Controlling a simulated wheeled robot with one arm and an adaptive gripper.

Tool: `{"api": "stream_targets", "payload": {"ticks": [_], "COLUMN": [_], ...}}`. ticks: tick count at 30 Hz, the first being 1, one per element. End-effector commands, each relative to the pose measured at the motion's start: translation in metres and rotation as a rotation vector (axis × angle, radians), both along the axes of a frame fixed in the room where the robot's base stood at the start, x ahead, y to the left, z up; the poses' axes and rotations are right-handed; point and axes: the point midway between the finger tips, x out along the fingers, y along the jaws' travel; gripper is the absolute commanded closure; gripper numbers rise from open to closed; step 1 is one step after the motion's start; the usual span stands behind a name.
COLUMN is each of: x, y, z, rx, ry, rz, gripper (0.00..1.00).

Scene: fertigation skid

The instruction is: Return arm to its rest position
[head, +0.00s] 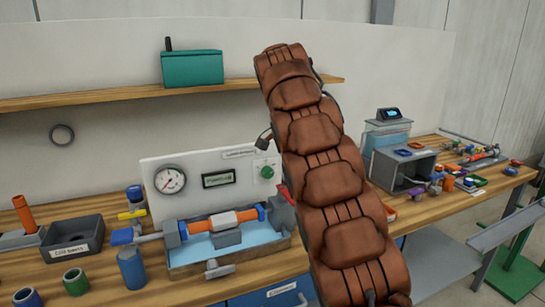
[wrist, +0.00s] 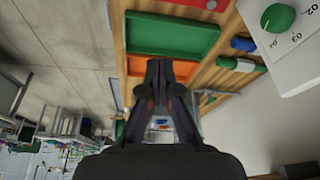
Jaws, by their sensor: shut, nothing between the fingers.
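My arm rises across the middle of the head view as a brown padded column, in front of the bench and above it. My gripper cannot be made out in the head view. In the wrist view my gripper (wrist: 158,68) has its dark fingers drawn together with nothing between the tips. A green tray (wrist: 172,36) lies beyond the fingertips in that view, apart from them as far as I can tell.
The wooden bench (head: 120,228) carries a gauge panel (head: 208,160), a pipe assembly in a shallow tray, a grey bin (head: 72,237) and a grey open box (head: 402,167). A shelf (head: 110,98) holds a teal box (head: 192,68). A green-footed stand (head: 512,274) is at right.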

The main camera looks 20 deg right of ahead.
Motion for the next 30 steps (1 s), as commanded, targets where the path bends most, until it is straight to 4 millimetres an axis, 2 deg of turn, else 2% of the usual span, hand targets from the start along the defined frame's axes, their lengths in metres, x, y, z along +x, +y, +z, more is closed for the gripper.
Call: {"api": "stream_targets", "payload": {"ticks": [6,11,22,30], "x": [-0.002,-0.017,-0.086,-0.146], "y": [0.001,0.01,0.043,0.072], "z": [0.001,0.005,0.006,-0.008], "rx": [0.001,0.007,0.053,0.109], "ry": [0.005,0.037,0.15,0.224], "rz": [0.007,0.059,0.292,0.485], "gripper": [1.0,1.0,1.0,1.0]}}
